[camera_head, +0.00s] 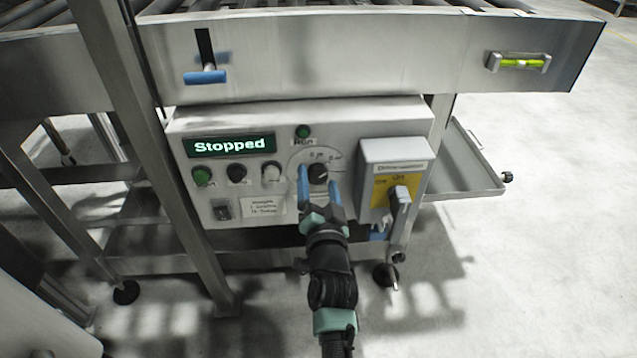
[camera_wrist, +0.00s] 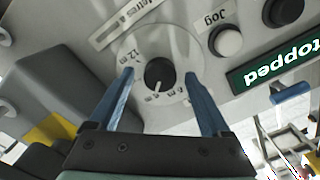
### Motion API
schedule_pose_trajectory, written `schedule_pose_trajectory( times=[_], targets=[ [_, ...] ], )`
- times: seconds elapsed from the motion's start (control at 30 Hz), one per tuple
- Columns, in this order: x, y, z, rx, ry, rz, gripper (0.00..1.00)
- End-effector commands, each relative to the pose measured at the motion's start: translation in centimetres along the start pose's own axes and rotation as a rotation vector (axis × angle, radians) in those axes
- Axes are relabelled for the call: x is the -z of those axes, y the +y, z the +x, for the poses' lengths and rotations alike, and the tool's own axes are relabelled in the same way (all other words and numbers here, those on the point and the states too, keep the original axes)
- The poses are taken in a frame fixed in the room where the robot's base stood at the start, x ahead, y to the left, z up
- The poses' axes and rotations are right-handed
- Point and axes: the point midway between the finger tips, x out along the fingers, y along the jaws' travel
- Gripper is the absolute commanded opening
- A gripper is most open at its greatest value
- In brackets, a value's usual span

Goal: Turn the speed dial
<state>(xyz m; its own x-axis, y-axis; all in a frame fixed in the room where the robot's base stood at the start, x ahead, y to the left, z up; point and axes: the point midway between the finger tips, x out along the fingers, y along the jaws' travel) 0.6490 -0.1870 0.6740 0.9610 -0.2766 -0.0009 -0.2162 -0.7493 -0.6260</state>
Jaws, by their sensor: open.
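The speed dial is a black round knob (camera_head: 318,172) on a pale disc with markings, on the grey control panel (camera_head: 300,115). In the wrist view the knob (camera_wrist: 159,73) has a white pointer line aimed down towards the lower edge of the disc. My gripper (camera_head: 319,180) is open, with one blue finger on either side of the dial. In the wrist view the fingertips (camera_wrist: 158,72) stand apart from the knob, with a gap on both sides. I cannot tell how far the tips are from the panel face.
A display (camera_head: 230,146) reads "Stopped". Left of the dial are a green button (camera_head: 202,177), a black button (camera_head: 237,173) and a white button (camera_head: 271,172). A grey switch box (camera_head: 394,183) with a yellow plate and handle juts out close on the right. A frame leg (camera_head: 150,150) stands left.

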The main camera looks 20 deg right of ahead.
Motion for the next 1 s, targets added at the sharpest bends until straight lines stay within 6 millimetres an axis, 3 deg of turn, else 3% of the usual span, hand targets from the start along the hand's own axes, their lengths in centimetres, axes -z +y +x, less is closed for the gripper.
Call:
schedule_pose_trajectory(
  times=[0.27,0.7,1.0],
  targets=[
    [0.1,0.0,-1.3,-0.001,-0.001,0.000,0.81],
    [-0.1,0.0,-9.2,-0.001,-0.003,-0.001,0.81],
    [-0.1,0.0,-12.6,0.000,-0.001,0.000,0.81]
  ],
)
